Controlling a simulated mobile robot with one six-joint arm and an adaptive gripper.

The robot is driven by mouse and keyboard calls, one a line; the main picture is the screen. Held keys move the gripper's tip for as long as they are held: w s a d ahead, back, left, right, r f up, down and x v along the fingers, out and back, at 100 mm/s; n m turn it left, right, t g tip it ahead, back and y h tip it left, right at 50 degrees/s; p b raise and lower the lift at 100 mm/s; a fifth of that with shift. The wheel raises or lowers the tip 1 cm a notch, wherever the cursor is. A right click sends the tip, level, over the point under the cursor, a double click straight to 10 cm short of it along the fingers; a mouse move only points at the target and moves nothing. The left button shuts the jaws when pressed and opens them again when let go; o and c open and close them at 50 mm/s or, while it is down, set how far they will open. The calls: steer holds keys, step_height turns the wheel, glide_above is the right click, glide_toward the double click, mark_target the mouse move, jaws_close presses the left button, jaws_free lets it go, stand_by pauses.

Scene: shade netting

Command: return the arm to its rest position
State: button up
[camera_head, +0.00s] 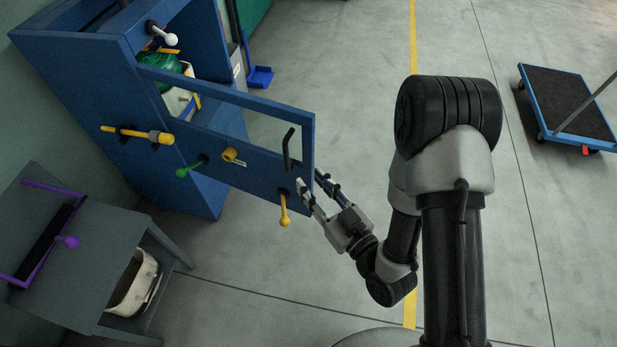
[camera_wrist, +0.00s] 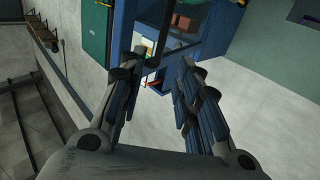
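My arm reaches from the right in the head view, and my gripper (camera_head: 313,186) is at the lower right edge of the blue cabinet's swung-out door (camera_head: 235,165). One finger shows in front of the door's edge and the other beside it. In the wrist view my gripper (camera_wrist: 158,72) has its two fingers apart, with nothing seen held between them. Blue frame parts show just beyond the fingertips. I cannot tell whether a finger touches the door. A black bent handle (camera_head: 289,150) stands on the door just above the gripper.
The blue cabinet (camera_head: 80,80) holds a green item (camera_head: 165,75). Yellow and green knobs stick out of the door. A dark grey side table (camera_head: 95,265) with a purple handle is at lower left. A platform cart (camera_head: 565,100) is at right. The floor between is open.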

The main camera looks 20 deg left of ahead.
stand_by(0.5)
steer(key=w+d+r+h, duration=0.3)
steer(key=w+d+h, duration=0.2)
steer(key=w, duration=0.4)
steer(key=d+r+m+h, duration=0.2)
steer(key=d+r+h, duration=0.2)
steer(key=d, duration=0.3)
steer(key=d+r+m+h, duration=0.2)
steer(key=d+r+h, duration=0.1)
steer(key=d, duration=0.4)
steer(key=s+d+r+m+g+h, duration=0.25)
steer(key=s+d+r+m, duration=0.2)
steer(key=s+d, duration=0.3)
steer(key=s+d+r+m+g, duration=0.2)
steer(key=s+r+m, duration=0.1)
steer(key=s, duration=1.1)
steer(key=shift+s+d+g, duration=0.15)
steer(key=shift+s+g, duration=0.15)
steer(key=shift+g, duration=0.05)
steer(key=shift+r+h, duration=0.1)
steer(key=shift+h, duration=0.15)
